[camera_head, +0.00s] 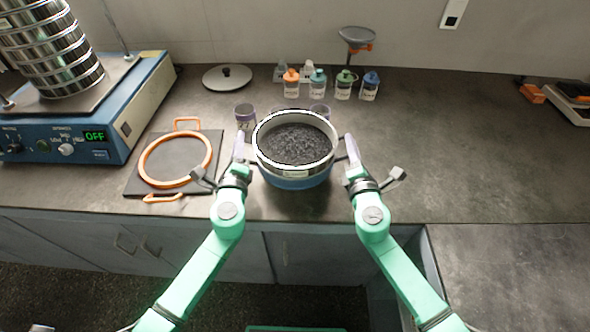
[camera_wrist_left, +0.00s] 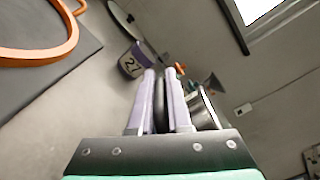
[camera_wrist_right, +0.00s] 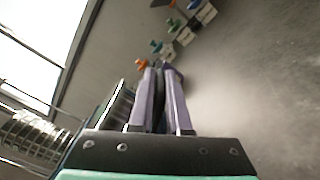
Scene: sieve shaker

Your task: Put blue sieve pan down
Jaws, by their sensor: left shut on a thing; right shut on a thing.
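The blue sieve pan (camera_head: 292,182) is at the middle front of the counter, between my two grippers. A metal sieve ring with a pale rim sits on top of it and holds dark grains (camera_head: 296,143). My left gripper (camera_head: 239,150) is at the pan's left side, shut on a dark handle, which shows between its fingers in the left wrist view (camera_wrist_left: 163,100). My right gripper (camera_head: 350,150) is at the right side, shut on the other handle, dark between its fingers in the right wrist view (camera_wrist_right: 160,100). I cannot tell whether the pan touches the counter.
An orange ring (camera_head: 147,168) lies on a dark mat (camera_head: 216,150) at left. The blue shaker base (camera_head: 122,128), display OFF, carries a sieve stack (camera_head: 58,52). Small cups (camera_head: 245,117) stand just behind the pan; several bottles (camera_head: 318,82) stand further back.

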